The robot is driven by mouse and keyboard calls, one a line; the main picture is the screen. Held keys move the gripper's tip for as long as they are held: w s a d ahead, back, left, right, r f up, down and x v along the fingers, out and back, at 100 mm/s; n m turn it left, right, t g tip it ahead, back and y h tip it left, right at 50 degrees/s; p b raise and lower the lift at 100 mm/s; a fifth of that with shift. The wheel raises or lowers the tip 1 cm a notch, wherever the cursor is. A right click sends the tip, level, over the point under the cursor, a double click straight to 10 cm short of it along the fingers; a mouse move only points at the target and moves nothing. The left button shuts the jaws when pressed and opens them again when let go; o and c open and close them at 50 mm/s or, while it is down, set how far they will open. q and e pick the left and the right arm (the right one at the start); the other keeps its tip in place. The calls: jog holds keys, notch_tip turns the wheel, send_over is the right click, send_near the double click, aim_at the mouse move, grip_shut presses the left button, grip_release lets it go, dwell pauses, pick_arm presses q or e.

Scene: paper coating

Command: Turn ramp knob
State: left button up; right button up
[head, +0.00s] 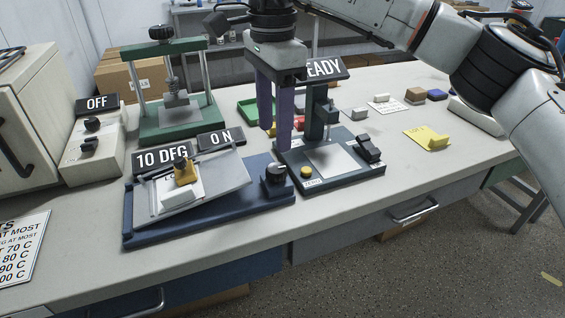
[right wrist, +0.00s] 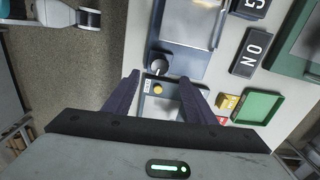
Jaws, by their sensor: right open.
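The ramp (head: 205,222) is a blue base with a tilted grey plate, in the left middle of the head view. Its black ramp knob (head: 275,173) stands at the base's right end. The knob also shows in the right wrist view (right wrist: 159,64), just beyond the fingertips. A sign behind the ramp reads 10 DEG (head: 162,158). My right gripper (head: 276,137) has purple fingers pointing down, apart and empty. It is above and behind the knob in the head view, not around it. My left gripper is not in view.
A dark stand (head: 345,178) with a yellow button and a READY sign is right of the ramp. A green press (head: 178,122) stands behind it. A green tray (head: 247,112) is near the gripper. A white block and a yellow-brown piece sit on the ramp plate.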

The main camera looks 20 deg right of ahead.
aim_at(276, 168)
notch_tip(276, 168, down, 8)
jog(key=shift+d+f, duration=0.1)
jog(key=shift+f, duration=0.1)
jog(key=c, duration=1)
